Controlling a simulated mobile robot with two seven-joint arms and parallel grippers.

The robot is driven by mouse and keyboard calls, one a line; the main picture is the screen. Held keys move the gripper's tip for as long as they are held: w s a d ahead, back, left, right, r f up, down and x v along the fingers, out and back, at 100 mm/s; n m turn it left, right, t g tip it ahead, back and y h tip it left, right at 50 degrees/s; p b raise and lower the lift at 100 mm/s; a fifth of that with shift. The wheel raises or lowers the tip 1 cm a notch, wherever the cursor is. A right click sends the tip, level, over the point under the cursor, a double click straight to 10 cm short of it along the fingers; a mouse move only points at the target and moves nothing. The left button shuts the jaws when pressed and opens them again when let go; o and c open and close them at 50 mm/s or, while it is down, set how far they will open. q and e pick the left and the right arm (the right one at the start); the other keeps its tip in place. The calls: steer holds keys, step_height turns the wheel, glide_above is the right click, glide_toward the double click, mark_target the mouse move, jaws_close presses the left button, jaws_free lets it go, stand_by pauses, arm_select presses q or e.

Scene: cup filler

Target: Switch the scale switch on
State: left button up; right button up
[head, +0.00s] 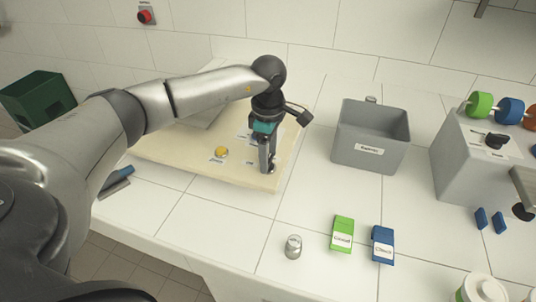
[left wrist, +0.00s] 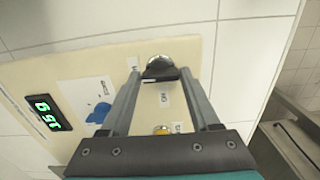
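The switch (left wrist: 160,70), a dark lever on a round silver base, sits on the cream board (head: 180,158). It shows between and just beyond the fingertips of my left gripper (left wrist: 160,76). The fingers are apart, and I cannot tell whether they touch the lever. In the head view my left gripper (head: 267,168) points down at the board's right part and hides the switch. A black display (left wrist: 48,112) on the board shows lit green digits. My right gripper is not in view.
A yellow button (head: 221,152) is on the board. A grey bin (head: 370,145) stands to the right, with a grey dispenser box (head: 465,160) beyond. A green packet (head: 342,234), a blue packet (head: 382,245) and a small metal cup (head: 293,247) are at the front.

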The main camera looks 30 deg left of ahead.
arm_select(q)
steer(key=o, duration=0.4)
step_height(320, 180, up, 15)
steer(key=shift+r+p, duration=0.15)
steer(key=shift+p, duration=0.4)
stand_by(0.4)
